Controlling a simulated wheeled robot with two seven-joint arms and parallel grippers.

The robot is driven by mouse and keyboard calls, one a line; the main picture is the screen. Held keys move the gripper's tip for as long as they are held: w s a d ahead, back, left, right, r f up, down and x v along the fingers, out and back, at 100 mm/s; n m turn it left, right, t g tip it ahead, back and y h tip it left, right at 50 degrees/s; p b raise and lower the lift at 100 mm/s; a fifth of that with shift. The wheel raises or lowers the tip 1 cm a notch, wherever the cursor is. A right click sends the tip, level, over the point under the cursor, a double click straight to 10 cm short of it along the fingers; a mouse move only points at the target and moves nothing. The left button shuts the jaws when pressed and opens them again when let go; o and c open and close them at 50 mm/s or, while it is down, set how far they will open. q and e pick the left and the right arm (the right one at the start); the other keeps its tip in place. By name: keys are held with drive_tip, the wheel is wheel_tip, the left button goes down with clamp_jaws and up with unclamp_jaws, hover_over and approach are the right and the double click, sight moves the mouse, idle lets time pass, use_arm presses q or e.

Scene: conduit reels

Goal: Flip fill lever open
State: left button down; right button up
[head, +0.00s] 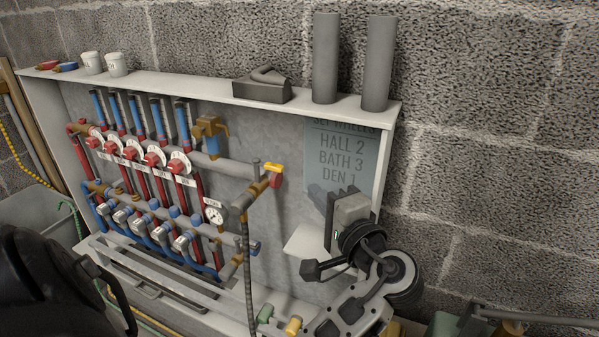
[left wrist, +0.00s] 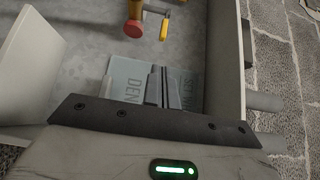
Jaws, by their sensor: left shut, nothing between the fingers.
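The fill lever (head: 273,167) is a small yellow handle on a brass valve with a red cap (head: 276,181), at the right end of the manifold. In the left wrist view the yellow lever (left wrist: 164,29) and the red cap (left wrist: 133,28) show near the top. My left gripper (head: 338,203) is shut and empty, to the right of and below the lever, in front of the lower part of the sign. Its fingers (left wrist: 163,86) point into the cabinet and are apart from the lever. My right gripper is not in view.
The grey sign (head: 342,152) reads HALL 2, BATH 3, DEN 1. The cabinet's right side wall (head: 384,165) is close to my left gripper. A white shelf (head: 303,242) sits below the sign. A pressure gauge (head: 213,214) and a ribbed hose (head: 247,270) are left of and below the valve.

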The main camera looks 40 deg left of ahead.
sight(274, 167)
use_arm(q)
drive_tip(key=x, duration=1)
drive_tip(key=shift+d, duration=0.1)
